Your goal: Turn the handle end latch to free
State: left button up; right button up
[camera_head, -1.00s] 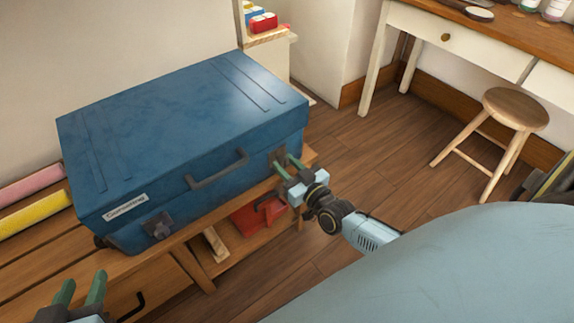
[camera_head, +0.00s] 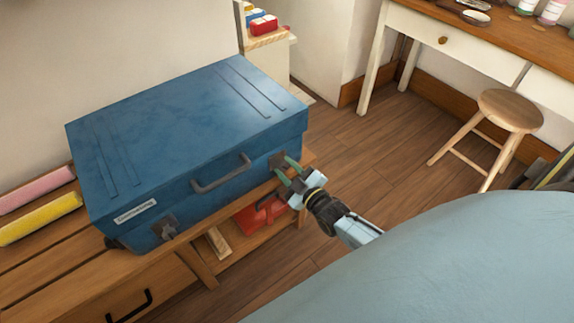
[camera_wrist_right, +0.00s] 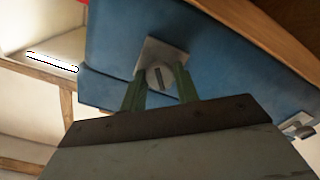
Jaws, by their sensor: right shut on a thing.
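The blue case (camera_head: 185,125) lies closed on a wooden bench, with a dark carrying handle (camera_head: 221,173) on its front side. A grey latch with a round slotted knob (camera_wrist_right: 159,77) sits on a square plate near the right end of that front. My right gripper (camera_head: 285,168) is at this latch, its green fingers on either side of the knob and shut on it. The fingers partly cover the latch in the head view. A second latch (camera_head: 165,228) sits at the left end of the front. My left gripper is out of view.
The wooden bench (camera_head: 60,260) has a drawer handle (camera_head: 130,305) in front and a red thing (camera_head: 262,215) on its lower shelf. Pink and yellow rolls (camera_head: 40,218) lie left of the case. A stool (camera_head: 508,112) and desk stand at right, with open floor between.

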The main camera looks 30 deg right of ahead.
jog(key=n, duration=0.3)
jog(key=shift+p, duration=0.3)
jog(key=shift+n, duration=1.8)
jog(key=n, duration=0.3)
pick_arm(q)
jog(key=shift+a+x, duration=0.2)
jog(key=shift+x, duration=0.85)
pick_arm(e)
jog(key=shift+n, duration=0.6)
jog(key=o, duration=1)
jog(key=shift+c, duration=0.2)
